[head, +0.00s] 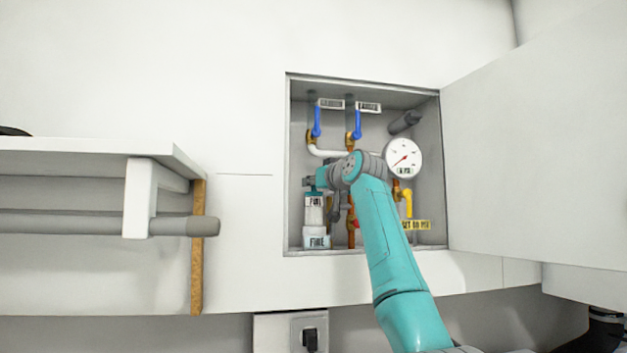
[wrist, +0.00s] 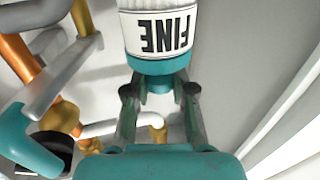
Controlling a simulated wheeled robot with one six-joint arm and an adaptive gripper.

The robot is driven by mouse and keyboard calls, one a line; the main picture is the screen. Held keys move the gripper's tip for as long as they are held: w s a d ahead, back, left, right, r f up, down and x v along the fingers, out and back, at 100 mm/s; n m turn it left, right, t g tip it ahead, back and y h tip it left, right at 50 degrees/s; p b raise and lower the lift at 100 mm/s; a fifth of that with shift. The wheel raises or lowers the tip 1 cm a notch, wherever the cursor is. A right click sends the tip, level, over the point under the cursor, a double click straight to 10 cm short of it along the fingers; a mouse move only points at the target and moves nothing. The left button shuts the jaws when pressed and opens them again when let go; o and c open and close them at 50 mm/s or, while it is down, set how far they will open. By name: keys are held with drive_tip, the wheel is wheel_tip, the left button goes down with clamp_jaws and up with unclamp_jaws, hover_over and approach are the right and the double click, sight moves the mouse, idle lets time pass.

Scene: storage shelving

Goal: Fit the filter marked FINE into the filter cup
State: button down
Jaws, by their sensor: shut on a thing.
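The filter marked FINE (head: 314,215) is a white cylinder with a teal cap and stands upright at the cabinet's lower left. In the wrist view the filter (wrist: 162,38) shows its label upside down. My gripper (wrist: 160,92) is shut on its teal end from either side. In the head view my gripper (head: 316,183) is at the filter's top. The wrist view does not show the cup.
The recessed cabinet (head: 288,170) holds pipes, two blue-handled valves (head: 317,122), a pressure gauge (head: 404,158) and a yellow-handled valve (head: 408,203) to the right of my gripper. The cabinet's left wall is close to the filter. The open door (head: 540,150) stands right. A shelf (head: 90,155) juts out left.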

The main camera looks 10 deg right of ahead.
sight(318, 195)
drive_tip(key=shift+f, duration=1.85)
drive_tip(key=c, duration=0.9)
unclamp_jaws()
drive_tip(key=shift+s, duration=0.15)
